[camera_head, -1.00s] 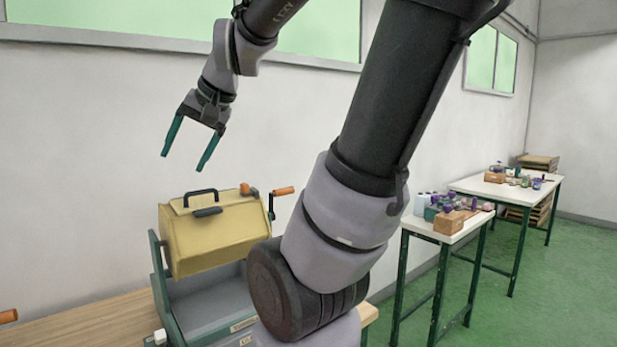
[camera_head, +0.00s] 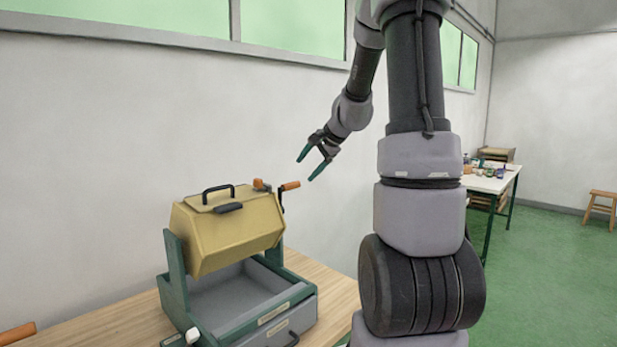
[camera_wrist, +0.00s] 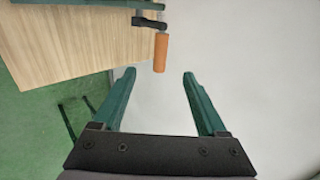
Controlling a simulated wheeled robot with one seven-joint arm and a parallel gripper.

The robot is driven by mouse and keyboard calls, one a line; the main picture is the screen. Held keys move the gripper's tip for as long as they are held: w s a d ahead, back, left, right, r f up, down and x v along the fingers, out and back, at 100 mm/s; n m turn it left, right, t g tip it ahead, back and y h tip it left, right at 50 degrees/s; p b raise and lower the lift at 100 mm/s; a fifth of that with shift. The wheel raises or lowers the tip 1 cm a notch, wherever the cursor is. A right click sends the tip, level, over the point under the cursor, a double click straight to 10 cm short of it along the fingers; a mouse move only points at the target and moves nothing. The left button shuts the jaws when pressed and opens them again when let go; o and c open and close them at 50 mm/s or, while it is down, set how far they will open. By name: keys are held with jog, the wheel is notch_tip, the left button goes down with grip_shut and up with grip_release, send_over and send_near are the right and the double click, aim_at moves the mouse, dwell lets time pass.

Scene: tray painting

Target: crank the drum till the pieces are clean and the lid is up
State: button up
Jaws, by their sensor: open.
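The yellow drum (camera_head: 225,238) hangs in a green frame (camera_head: 175,285) above a grey tray, on a wooden bench. Its lid (camera_head: 212,198), with a black handle, faces up and looks shut. The crank's orange handle (camera_head: 290,186) sticks out at the drum's right side. In the wrist view the orange handle (camera_wrist: 160,53) shows just beyond the fingertips, between their lines. My gripper (camera_head: 308,168) is open and empty, above and to the right of the crank, apart from it. It also shows in the wrist view (camera_wrist: 157,76). The pieces inside the drum are hidden.
The wooden bench (camera_head: 335,288) has bare room right of the frame. Another orange handle (camera_head: 15,334) shows at the lower left edge. A white table (camera_head: 492,182) with bottles stands behind my arm. A stool (camera_head: 601,207) is at far right. The wall is close behind the drum.

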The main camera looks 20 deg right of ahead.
aim_at(293, 184)
jog(key=x, duration=1.1)
jog(key=shift+a, duration=0.15)
grip_shut()
